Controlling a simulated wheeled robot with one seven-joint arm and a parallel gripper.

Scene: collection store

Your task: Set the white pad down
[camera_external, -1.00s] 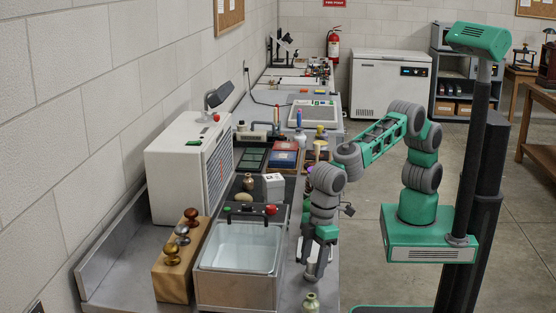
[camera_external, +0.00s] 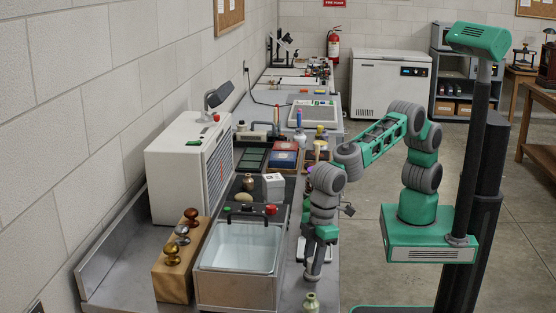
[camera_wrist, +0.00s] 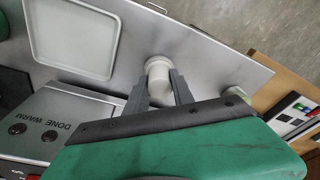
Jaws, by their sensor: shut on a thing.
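A small white cylindrical thing, which I take as the white pad (camera_wrist: 158,74), is between the fingers of my gripper (camera_wrist: 158,88) in the wrist view. My gripper is shut on it, and the fingers hide part of its sides. In the camera_external view my gripper (camera_external: 313,277) points down low over the front part of the bench, right of the sink-like basin. The pad is hard to make out there. I cannot tell whether its underside touches the bench.
A shallow pale tray (camera_wrist: 75,38) with rounded corners lies beside my gripper. The steel basin (camera_external: 238,290) is to the left. A small pale green bottle (camera_external: 311,303) stands nearer the camera. The bench's right edge is close, with floor beyond.

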